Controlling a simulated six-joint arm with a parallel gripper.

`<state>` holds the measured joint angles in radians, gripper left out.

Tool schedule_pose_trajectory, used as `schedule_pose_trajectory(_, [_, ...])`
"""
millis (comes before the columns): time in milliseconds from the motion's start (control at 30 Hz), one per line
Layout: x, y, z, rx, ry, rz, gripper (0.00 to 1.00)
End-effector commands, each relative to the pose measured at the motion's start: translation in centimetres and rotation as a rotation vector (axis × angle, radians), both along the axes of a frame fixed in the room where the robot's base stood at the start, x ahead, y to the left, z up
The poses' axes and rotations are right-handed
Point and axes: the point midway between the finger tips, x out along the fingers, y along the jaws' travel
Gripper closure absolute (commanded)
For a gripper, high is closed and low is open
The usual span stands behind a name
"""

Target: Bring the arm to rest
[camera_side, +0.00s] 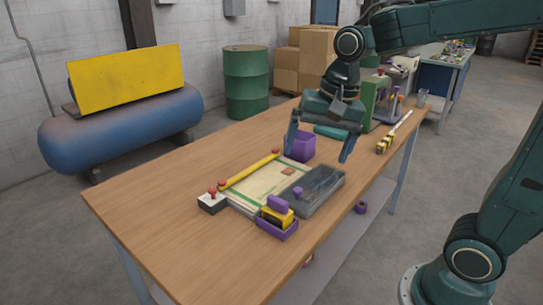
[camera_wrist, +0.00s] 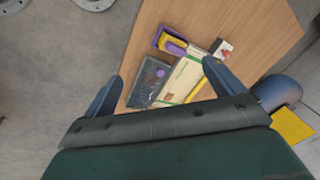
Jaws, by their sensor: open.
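My gripper (camera_side: 318,148) is open and empty, with its fingers spread and pointing down over the wooden table. In the wrist view its two fingers (camera_wrist: 162,72) stand wide apart with nothing between them. In the side view a flat cream sack with green stripes (camera_side: 262,190) lies on the table below and to the left of my gripper. It also shows in the wrist view (camera_wrist: 182,80). A purple box (camera_side: 301,146) appears behind and between the fingers in the side view; I cannot tell how far apart they are.
The table (camera_side: 150,205) is clear at its left end. Around the sack are a yellow bar (camera_side: 250,170), a dark clear-lidded case (camera_side: 320,184), a purple tray with a yellow block (camera_side: 278,225) and a small red-knobbed box (camera_side: 212,202). A green block (camera_side: 369,100) stands near my wrist.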

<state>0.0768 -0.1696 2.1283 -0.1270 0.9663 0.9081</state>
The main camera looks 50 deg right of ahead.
Motion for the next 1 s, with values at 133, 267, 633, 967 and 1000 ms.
schedule_pose_trajectory(133, [-2.8, 0.2, 0.9, -0.053, -0.063, 0.156, 0.07])
schedule_pose_trajectory(267, [-5.1, 0.4, 1.3, -0.104, -0.114, 0.293, 0.07])
schedule_pose_trajectory(633, [-11.0, 0.3, 1.1, -0.273, -0.239, 0.657, 0.07])
schedule_pose_trajectory(967, [-13.1, 0.2, 0.4, -0.354, -0.28, 0.806, 0.07])
schedule_pose_trajectory(1000, [-13.1, 0.2, 0.4, -0.356, -0.281, 0.81, 0.07])
